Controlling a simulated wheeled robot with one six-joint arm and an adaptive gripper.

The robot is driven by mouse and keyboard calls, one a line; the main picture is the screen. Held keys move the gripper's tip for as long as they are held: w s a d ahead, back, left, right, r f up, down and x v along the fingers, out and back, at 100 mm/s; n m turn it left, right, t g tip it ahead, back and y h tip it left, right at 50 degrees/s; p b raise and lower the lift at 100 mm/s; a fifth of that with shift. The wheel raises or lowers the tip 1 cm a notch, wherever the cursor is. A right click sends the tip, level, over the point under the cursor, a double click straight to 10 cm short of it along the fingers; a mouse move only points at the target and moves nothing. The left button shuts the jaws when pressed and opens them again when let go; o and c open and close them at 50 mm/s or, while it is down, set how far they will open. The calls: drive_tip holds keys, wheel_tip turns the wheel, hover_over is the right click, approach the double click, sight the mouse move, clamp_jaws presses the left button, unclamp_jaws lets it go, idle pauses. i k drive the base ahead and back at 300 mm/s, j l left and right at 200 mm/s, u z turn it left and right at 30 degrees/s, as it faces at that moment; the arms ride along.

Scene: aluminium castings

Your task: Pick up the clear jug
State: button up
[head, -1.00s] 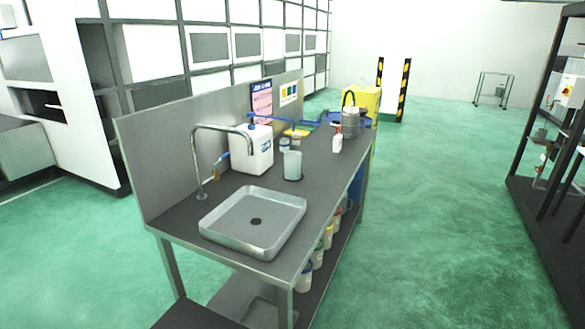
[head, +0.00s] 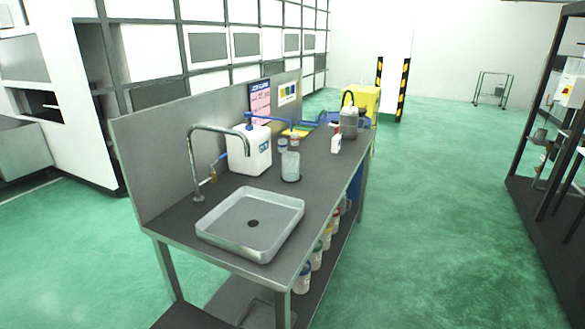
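The clear jug (head: 291,166) stands upright on the grey bench, behind the sink and just right of a white canister (head: 250,150). It looks like a translucent grey cylinder. Small jars (head: 282,145) stand close behind it. My gripper is not in the head view, so its state does not show.
The bench (head: 322,185) has a tall back panel and a sink (head: 250,222) with a curved tap (head: 193,160). A spray bottle (head: 335,142) and a grey container (head: 349,120) stand farther back. Green floor is open to the right, before a dark rack (head: 545,190).

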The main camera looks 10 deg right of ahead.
sight(291, 161)
drive_tip(key=i+l+u, duration=0.1)
drive_tip(key=i+l, duration=1.05)
drive_tip(key=l, duration=0.15)
drive_tip(key=i+l, duration=0.5)
drive_tip(key=i, duration=0.15)
drive_tip(key=i+l, duration=0.55)
drive_tip(key=i+j, duration=0.25)
drive_tip(key=i+u, duration=0.05)
